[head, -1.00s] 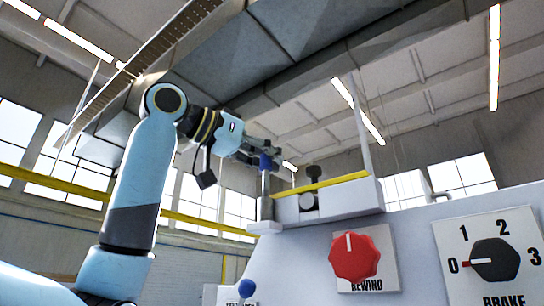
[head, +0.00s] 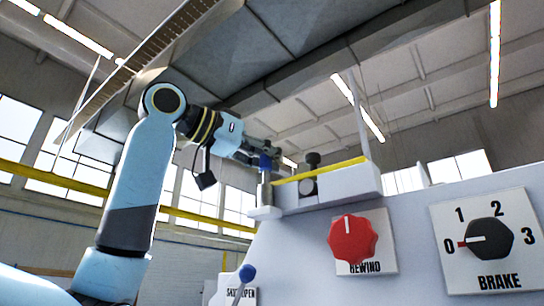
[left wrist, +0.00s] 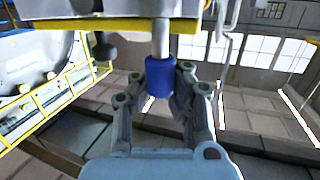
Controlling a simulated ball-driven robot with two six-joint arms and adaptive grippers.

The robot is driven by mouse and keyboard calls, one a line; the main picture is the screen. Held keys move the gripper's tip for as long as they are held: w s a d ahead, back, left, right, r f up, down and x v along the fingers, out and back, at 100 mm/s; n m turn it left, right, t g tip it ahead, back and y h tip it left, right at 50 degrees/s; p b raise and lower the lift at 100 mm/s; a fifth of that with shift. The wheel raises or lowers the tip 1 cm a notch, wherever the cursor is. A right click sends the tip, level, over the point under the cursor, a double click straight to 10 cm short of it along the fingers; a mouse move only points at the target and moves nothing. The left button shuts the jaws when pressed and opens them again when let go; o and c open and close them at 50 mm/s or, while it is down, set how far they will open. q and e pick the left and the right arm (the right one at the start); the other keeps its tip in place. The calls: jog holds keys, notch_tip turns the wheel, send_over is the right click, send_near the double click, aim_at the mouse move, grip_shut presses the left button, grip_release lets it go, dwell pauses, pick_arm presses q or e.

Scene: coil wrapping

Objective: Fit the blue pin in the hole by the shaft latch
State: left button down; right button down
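The blue pin has a blue grip (head: 265,161) on a silver shank. It stands upright at the left end of the white housing. My left gripper (head: 258,158) is at the blue grip. In the left wrist view the fingers (left wrist: 165,80) lie on both sides of the blue grip (left wrist: 159,77) and appear closed on it; the silver shank (left wrist: 161,38) runs from it toward the housing. In the head view a wider silver sleeve (head: 265,195) stands below the grip on a small white ledge (head: 265,213). The hole itself is hidden. My right gripper is out of view.
A black knob (head: 313,160) stands right of the pin, behind a yellow bar (head: 325,172). The grey panel carries a red REWIND knob (head: 352,239), a black BRAKE dial (head: 489,238) pointing at 0, and a blue-ended lever (head: 247,273).

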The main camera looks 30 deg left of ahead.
pick_arm(q)
jog(key=c, duration=2)
grip_release()
jog(key=shift+f+b, duration=0.3)
jog(key=shift+f, duration=0.25)
jog(key=o, duration=0.6)
jog(key=shift+v, duration=6.05)
